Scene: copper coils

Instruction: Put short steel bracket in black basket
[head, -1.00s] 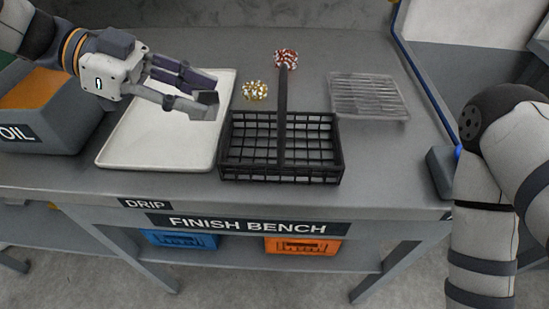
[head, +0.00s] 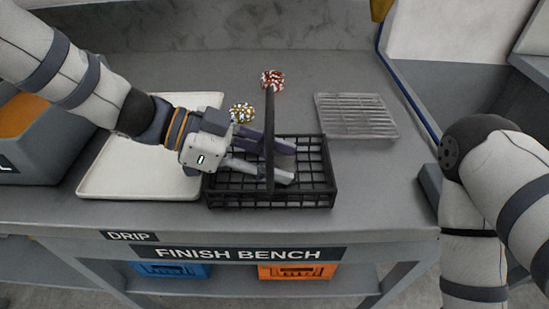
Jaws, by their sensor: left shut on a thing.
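The black basket (head: 325,203) stands on the bench, with its tall handle (head: 269,115) running up from the middle. My left gripper (head: 289,163) reaches in from the left over the basket. Its fingers pass behind the handle as seen here, with their tips just right of it. The gripper is shut on the short steel bracket, which is hard to make out between the fingertips against the dark mesh. How high the fingertips are above the basket floor is unclear. My right gripper is out of view; only its arm shows at the right.
A white tray (head: 128,185) lies left of the basket, partly under my left arm. A wire rack (head: 356,117) lies to the right. A grey bin (head: 40,160) stands far left.

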